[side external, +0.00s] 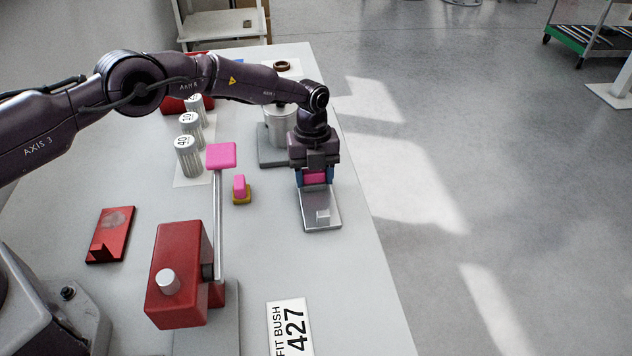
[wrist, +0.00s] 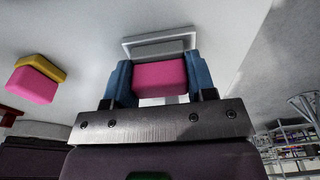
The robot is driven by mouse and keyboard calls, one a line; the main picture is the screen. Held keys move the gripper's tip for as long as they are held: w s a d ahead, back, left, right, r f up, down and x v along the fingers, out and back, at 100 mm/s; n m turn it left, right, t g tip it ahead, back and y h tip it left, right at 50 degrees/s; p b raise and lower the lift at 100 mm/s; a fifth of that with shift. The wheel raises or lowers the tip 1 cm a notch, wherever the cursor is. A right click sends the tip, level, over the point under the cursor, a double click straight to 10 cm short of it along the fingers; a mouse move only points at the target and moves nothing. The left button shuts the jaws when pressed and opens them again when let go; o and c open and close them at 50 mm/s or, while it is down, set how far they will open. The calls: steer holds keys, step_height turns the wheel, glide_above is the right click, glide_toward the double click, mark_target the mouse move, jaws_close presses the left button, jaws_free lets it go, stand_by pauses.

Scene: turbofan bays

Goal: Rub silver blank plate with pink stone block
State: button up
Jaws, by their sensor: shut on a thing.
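My gripper (side external: 314,178) points down over the plate's far part. Its blue fingers are shut on a pink block (wrist: 158,75), seen between them in both views. I cannot tell whether the pink block touches the plate.
A pink block on a yellow base (side external: 240,190) stands left of the plate. A red plate (side external: 110,234) lies at left. Numbered cylinders (side external: 187,157) stand behind. A sign reading 427 (side external: 290,328) lies in front.

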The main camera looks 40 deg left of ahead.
mark_target(318, 204)
steer(key=shift+w+a, duration=0.65)
steer(key=shift+w, duration=0.05)
steer(key=shift+s+d, duration=2.4)
step_height(318, 204, up, 8)
